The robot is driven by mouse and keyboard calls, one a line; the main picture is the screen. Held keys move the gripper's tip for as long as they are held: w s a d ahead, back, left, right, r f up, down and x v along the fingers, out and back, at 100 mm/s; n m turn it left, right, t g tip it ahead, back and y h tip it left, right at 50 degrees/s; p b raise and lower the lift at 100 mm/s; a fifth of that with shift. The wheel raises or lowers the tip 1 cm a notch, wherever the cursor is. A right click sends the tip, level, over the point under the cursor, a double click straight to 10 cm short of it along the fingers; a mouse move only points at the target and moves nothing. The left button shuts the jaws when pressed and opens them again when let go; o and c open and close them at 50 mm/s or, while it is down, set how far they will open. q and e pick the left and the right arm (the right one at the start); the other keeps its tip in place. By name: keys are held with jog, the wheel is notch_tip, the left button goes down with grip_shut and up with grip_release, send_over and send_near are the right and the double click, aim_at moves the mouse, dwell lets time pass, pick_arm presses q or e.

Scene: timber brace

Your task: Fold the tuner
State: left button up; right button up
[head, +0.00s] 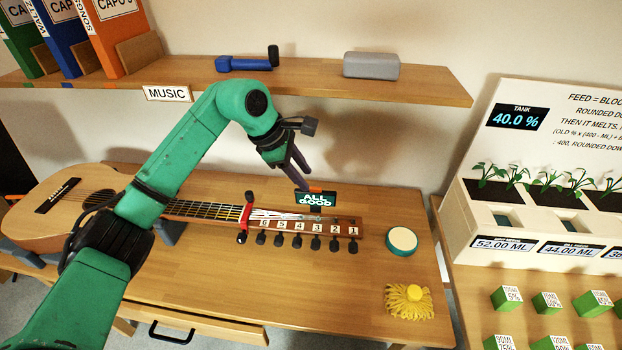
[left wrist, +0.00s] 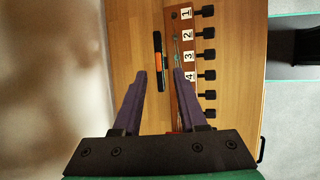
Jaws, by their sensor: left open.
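The tuner (head: 316,199) is a small dark screen reading "ALL GOOD", clipped at the headstock (head: 335,223) of the guitar (head: 75,200). Its screen stands up and faces the head camera. An orange piece shows at its top edge. My left gripper (head: 303,184) is just above and behind the tuner, with purple fingers pointing down, open. In the left wrist view the tuner (left wrist: 158,62) shows edge-on as a thin dark bar beyond the gap between the open fingertips (left wrist: 160,74). I cannot tell whether a finger touches it. My right gripper is out of view.
Several black tuning pegs (head: 297,241) with numbered labels line the headstock. A red capo-like clamp (head: 245,216) sits on the neck. A round teal-rimmed tin (head: 401,240) and a yellow tasselled cloth (head: 409,300) lie at right. A shelf (head: 300,85) overhangs behind.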

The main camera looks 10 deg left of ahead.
aim_at(311, 189)
pick_arm(q)
jog(key=x, duration=0.3)
jog(key=shift+w+d+f, duration=0.15)
jog(key=shift+w+f, duration=0.1)
jog(key=shift+w, duration=0.05)
jog(key=shift+d+f, duration=0.15)
jog(key=shift+f, duration=0.2)
jog(key=shift+s, duration=0.1)
jog(key=shift+f, duration=0.1)
grip_shut()
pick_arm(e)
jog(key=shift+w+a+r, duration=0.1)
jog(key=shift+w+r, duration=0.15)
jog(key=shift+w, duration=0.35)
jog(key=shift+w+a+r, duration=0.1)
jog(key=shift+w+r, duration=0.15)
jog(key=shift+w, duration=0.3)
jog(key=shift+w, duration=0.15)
